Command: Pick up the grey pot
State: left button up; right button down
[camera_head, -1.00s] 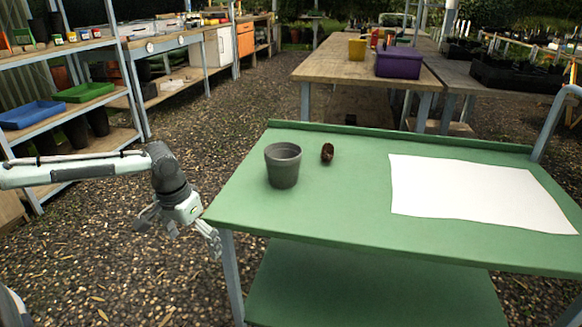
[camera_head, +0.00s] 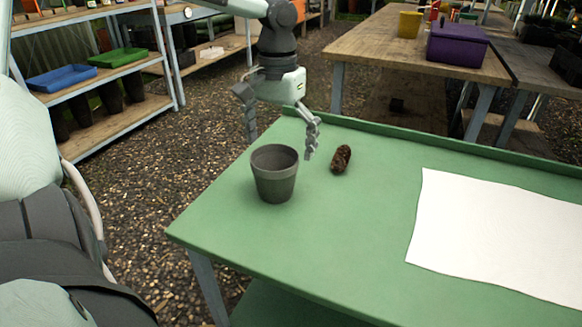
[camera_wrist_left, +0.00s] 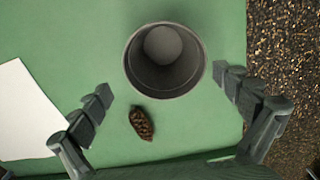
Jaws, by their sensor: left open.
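The grey pot (camera_head: 275,182) stands upright and empty on the left part of the green table (camera_head: 250,240). My left gripper (camera_head: 280,142) is open above the table's far left edge, pointing down, just behind the pot in the head view. In the left wrist view the pot (camera_wrist_left: 166,68) lies ahead of and roughly between the open fingers (camera_wrist_left: 164,98). The fingers appear apart from it, and nothing is between them except the view of a pine cone and table. My right gripper does not show.
A brown pine cone (camera_head: 341,159) lies right of the pot, close to my left fingers; it also shows in the wrist view (camera_wrist_left: 141,122). A white sheet (camera_head: 500,235) covers the table's right part. A wooden bench with a purple box (camera_head: 457,45) stands behind.

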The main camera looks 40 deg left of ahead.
aim_at(275, 176)
pick_arm(q)
jog(key=f, duration=0.4)
jog(key=s+f, duration=0.1)
jog(key=f, duration=0.1)
jog(key=shift+s+a+f+b, duration=0.1)
jog(key=shift+a+f+b, duration=0.15)
jog(key=shift+f+b, duration=0.15)
jog(key=shift+f, duration=0.25)
jog(key=c, duration=1.2)
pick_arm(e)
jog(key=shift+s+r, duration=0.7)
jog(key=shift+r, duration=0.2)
